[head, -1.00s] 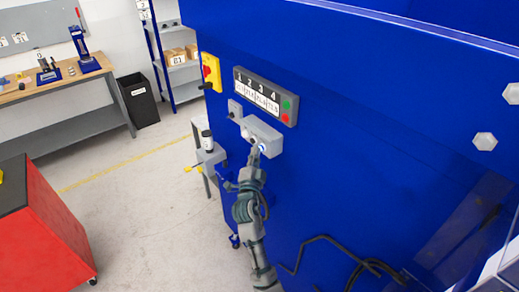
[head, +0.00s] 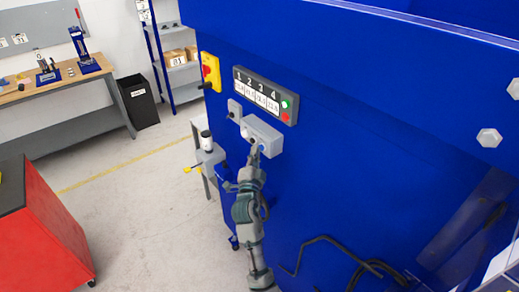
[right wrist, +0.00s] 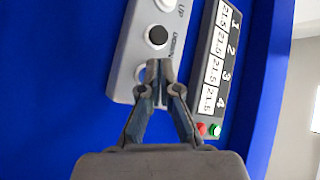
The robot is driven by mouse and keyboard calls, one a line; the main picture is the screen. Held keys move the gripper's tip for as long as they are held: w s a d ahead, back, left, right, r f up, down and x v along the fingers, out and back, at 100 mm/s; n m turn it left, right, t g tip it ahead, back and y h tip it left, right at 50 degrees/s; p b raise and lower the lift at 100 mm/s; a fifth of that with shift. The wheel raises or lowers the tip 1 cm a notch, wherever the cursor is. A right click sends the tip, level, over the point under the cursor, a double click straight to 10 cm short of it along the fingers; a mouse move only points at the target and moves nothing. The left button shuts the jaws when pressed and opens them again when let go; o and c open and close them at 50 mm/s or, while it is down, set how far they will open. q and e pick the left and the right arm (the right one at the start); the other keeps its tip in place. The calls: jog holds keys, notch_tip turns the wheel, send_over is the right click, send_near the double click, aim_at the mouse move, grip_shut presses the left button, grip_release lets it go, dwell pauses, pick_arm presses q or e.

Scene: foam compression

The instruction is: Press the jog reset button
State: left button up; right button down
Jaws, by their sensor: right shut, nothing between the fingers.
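The grey button box (head: 265,130) is mounted on the blue machine front, and it also shows in the right wrist view (right wrist: 123,75). There it has a white button (right wrist: 166,4) by "UP", a black button (right wrist: 156,37) by "DOWN", and a third button (right wrist: 140,72) mostly hidden behind my fingers. My right gripper (head: 255,150) is shut and empty, with its fingertips (right wrist: 158,70) at the third button's end of the box. I cannot tell whether they touch the button. My left gripper is not in view.
A four-number display panel (head: 263,95) with green and red buttons is above the box. A yellow and red switch (head: 210,71) sits to its left. A small grey stand (head: 208,157) is left of my arm. A red cabinet (head: 50,228) stands at lower left, with clear floor between.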

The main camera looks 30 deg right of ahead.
jog(key=a+b, duration=0.3)
jog(key=a, duration=0.3)
jog(key=shift+s+b, duration=0.2)
jog(key=shift+b, duration=0.15)
dwell(0.5)
